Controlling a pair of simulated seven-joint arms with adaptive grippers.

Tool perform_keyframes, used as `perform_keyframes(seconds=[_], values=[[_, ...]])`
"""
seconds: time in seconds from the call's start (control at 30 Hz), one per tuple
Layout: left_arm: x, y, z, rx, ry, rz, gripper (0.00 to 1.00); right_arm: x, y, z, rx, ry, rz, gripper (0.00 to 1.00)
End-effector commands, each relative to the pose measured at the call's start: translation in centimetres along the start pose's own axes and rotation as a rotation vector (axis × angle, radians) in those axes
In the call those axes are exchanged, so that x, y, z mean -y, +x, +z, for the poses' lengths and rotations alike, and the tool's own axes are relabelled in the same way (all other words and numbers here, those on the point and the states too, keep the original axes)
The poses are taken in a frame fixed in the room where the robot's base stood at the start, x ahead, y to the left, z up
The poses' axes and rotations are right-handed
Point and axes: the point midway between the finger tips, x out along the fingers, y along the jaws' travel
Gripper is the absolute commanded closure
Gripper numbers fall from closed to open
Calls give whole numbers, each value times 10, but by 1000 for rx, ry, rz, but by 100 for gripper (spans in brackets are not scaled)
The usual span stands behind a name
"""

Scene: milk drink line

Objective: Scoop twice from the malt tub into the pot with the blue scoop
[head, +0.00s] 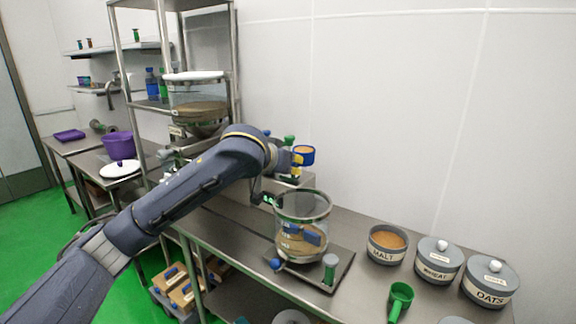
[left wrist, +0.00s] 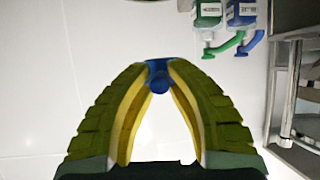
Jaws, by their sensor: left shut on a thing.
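My left gripper (head: 288,160) is shut on the blue scoop (head: 304,151), and only part of the gripper shows past my arm. The scoop's bowl is blue-rimmed with tan contents, held above and behind the pot. In the left wrist view the yellow-green fingers close on the scoop's blue handle (left wrist: 158,80). The clear pot (head: 302,208) stands on a grey plate, with tan material and a blue patch showing through its wall. The open malt tub (head: 388,258), labelled MALT, holds tan powder to the right of the pot. My right gripper is not in view.
A green scoop (head: 400,300) lies in front of the malt tub. Lidded tubs of wheat (head: 436,268) and oats (head: 490,290) stand to its right. A large hopper (head: 197,100) stands behind my arm. Green and blue bottles (left wrist: 242,14) show in the left wrist view.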

Motion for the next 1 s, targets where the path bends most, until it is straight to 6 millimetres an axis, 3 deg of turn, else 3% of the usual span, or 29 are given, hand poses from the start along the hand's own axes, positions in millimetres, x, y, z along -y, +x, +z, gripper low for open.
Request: perform_keyframes(seconds=[0.53,1.0], values=[[1,12,24,0,-1,-1,100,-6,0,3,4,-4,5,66],[7,24,46,-1,-411,210,100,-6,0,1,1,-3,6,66]])
